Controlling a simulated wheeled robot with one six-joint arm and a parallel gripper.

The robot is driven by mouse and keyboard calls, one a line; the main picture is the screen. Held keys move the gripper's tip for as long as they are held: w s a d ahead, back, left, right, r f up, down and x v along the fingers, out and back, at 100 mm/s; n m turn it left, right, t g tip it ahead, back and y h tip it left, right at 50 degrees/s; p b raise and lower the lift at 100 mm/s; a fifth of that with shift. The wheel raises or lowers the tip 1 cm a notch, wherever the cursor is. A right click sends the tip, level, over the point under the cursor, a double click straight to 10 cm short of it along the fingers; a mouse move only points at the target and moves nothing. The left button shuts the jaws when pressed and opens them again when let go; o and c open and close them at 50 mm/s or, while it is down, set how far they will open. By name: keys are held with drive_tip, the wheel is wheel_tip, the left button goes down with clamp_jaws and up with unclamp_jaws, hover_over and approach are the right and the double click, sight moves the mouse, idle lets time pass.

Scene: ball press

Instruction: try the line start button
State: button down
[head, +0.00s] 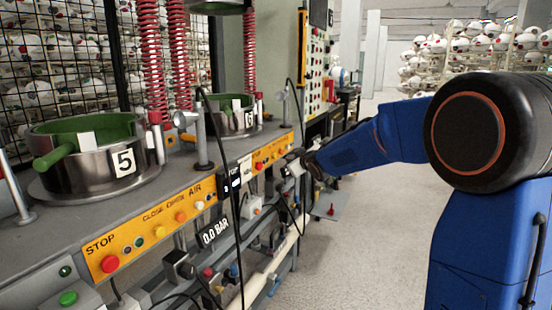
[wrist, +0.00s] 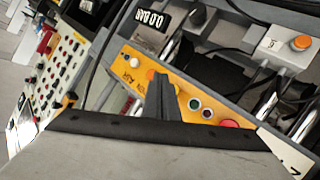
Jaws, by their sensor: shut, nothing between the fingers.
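My gripper (head: 296,165) is in front of the press line, close to the station 6 yellow button panel (head: 262,159). In the wrist view its dark fingers (wrist: 166,84) are shut and empty. They overlap the panel (wrist: 135,62), which looks upside down; contact cannot be told. Round buttons show around the fingers, including a red one (wrist: 229,124) and a white one (wrist: 134,62). A pale box with an orange button (wrist: 300,43) sits beyond the panel. No readable label marks any button as line start.
The station 5 panel (head: 150,228) has a red STOP button (head: 110,263). A green button (head: 68,298) is lower left. Cables (head: 236,190) hang before the line. A pale control panel with red buttons (head: 318,65) stands behind. The floor (head: 370,240) at right is clear.

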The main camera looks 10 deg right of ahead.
drive_tip(key=shift+w+a, duration=0.75)
drive_tip(key=shift+a, duration=0.3)
drive_tip(key=shift+a, duration=0.1)
idle(1.3)
drive_tip(key=shift+w+a, duration=0.25)
drive_tip(key=shift+w+a, duration=0.25)
drive_tip(key=shift+a, duration=0.1)
idle(1.0)
drive_tip(key=shift+s+d, duration=0.1)
drive_tip(key=shift+d, duration=0.05)
drive_tip(key=shift+s+d, duration=0.45)
drive_tip(key=shift+d, duration=0.1)
idle(0.4)
drive_tip(key=shift+s+d, duration=0.75)
drive_tip(key=shift+d, duration=0.3)
drive_tip(key=shift+s+d, duration=0.7)
drive_tip(key=shift+d, duration=0.3)
